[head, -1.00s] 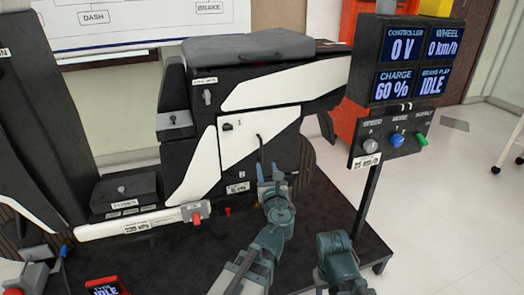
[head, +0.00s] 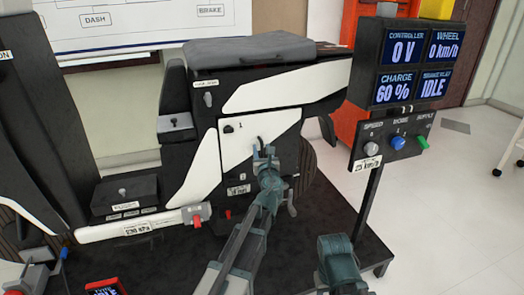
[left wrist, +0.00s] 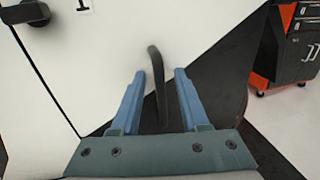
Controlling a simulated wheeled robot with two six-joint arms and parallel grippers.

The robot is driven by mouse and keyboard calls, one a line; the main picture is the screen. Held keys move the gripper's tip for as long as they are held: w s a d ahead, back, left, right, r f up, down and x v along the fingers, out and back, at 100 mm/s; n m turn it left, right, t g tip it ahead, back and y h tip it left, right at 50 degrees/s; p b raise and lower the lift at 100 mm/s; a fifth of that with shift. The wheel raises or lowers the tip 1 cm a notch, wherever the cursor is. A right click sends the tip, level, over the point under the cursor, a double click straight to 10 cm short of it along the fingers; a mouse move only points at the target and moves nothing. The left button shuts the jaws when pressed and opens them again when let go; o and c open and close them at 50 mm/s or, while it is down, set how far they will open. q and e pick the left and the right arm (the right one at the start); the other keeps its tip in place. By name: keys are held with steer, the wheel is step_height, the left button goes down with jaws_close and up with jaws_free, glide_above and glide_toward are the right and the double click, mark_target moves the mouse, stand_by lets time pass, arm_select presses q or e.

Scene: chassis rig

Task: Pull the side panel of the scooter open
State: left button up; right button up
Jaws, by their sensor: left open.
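The scooter's side panel (head: 233,150) is a white plate on the black body, and it looks closed. A dark curved handle (head: 260,142) sticks out near its right edge. My left gripper (head: 265,152) is at that handle, open. In the left wrist view, the dark handle (left wrist: 157,80) stands between the two blue fingers of the left gripper (left wrist: 168,80), with gaps on both sides. The white panel (left wrist: 105,65) fills the left and middle of that view. My right gripper's fingers do not show.
A console with screens (head: 415,60) and knobs stands to the right on a post. A black keyed latch (head: 228,128) sits at the panel's upper left. The scooter stands on a dark platform (head: 150,265). Pale floor (head: 450,220) is free at the right.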

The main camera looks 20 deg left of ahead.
arm_select(q)
jaws_close()
stand_by(1.4)
